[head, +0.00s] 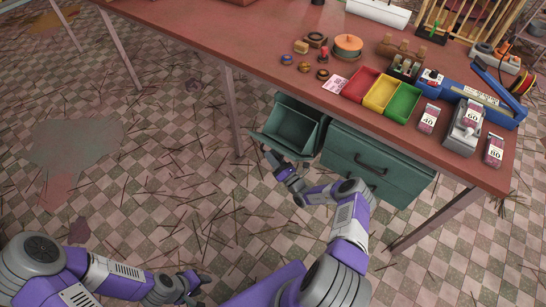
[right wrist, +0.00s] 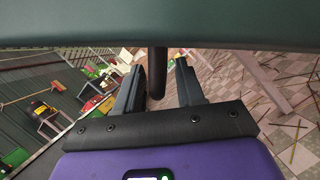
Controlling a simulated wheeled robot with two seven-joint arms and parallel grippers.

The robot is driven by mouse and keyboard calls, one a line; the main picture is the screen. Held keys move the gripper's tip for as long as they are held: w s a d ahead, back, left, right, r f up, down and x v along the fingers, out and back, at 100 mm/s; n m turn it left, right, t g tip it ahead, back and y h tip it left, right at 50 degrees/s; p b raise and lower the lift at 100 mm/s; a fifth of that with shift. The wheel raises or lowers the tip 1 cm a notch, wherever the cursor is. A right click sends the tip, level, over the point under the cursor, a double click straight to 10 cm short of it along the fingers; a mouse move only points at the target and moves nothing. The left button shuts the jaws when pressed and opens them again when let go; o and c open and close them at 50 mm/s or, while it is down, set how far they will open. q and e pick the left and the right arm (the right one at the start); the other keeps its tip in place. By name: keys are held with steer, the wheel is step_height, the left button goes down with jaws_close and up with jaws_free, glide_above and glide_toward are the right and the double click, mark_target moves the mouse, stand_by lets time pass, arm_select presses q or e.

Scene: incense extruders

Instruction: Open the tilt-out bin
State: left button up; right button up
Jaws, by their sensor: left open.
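The green tilt-out bin (head: 291,122) hangs under the workbench, left of a closed green drawer. Its front leans outward and its empty-looking inside shows from above. My right gripper (head: 274,163) is at the lower front of the bin, by its handle. In the right wrist view, the dark handle bar (right wrist: 158,72) stands between the two fingers of my right gripper (right wrist: 160,82), with a gap beside the right finger. The bin's green panel (right wrist: 100,28) crosses the top of that view. My left gripper (head: 195,281) is open and empty, low over the floor, away from the bin.
The closed green drawer (head: 375,165) with a dark handle is right of the bin. Workbench legs (head: 232,110) stand nearby. The red benchtop (head: 220,35) holds coloured trays (head: 380,92), labelled boxes (head: 469,120) and small parts. The tiled floor at left is open, with scattered sticks.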

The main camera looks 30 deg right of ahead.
mark_target(282, 158)
jaws_close()
steer(key=shift+w+d+r+m+h+p, duration=0.2)
steer(key=shift+d+r+m+h, duration=0.1)
steer(key=shift+d+r+m, duration=0.3)
steer(key=shift+w+d+r+m+h+p, duration=0.2)
steer(key=shift+d+r+m+h, duration=0.1)
steer(key=shift+d+r+m, duration=0.25)
steer(key=shift+a+r, duration=0.1)
steer(key=shift+a, duration=0.05)
jaws_free()
steer(key=shift+s+g, duration=0.1)
steer(key=shift+g, duration=0.2)
steer(key=p+v, duration=0.1)
steer(key=v, duration=0.6)
steer(key=shift+s, duration=0.2)
